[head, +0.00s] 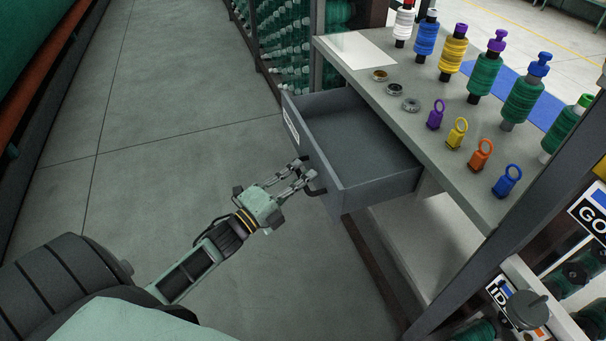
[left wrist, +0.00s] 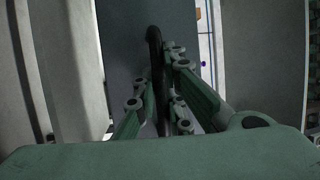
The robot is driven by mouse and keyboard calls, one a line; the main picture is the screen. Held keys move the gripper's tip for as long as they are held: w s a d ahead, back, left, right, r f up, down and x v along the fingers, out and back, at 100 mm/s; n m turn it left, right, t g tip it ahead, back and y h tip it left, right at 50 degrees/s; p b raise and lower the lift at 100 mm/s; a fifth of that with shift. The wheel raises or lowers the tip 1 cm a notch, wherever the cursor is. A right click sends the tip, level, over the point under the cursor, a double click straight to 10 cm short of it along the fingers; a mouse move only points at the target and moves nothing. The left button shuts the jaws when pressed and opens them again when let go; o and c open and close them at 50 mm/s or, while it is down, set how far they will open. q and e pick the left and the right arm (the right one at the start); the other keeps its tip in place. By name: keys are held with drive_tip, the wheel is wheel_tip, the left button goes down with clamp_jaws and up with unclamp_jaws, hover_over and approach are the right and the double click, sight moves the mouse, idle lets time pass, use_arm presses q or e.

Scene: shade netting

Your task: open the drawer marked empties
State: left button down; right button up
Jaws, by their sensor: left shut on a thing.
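The drawer (head: 372,182) under the workbench is pulled out a long way, and its inside looks empty. Its front carries a white label (head: 291,127) seen at a steep angle, so I cannot read it. A dark bar handle (head: 316,191) is on the drawer front. My left gripper (head: 303,174) is at this handle and shut on it. In the left wrist view the dark handle (left wrist: 154,60) stands between the fingers (left wrist: 157,104), in front of the grey drawer front (left wrist: 128,40). My right gripper is in neither view.
The bench top (head: 455,178) above holds several yarn bobbins (head: 485,75), coloured ringed tags (head: 457,133) and small round discs (head: 395,88). A dark post (head: 510,215) stands at the right. Open floor (head: 190,110) lies left of the drawer.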

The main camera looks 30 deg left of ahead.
use_arm(q)
drive_tip(key=shift+f, duration=0.1)
drive_tip(key=c, duration=1.8)
unclamp_jaws()
drive_tip(key=v, duration=1.2)
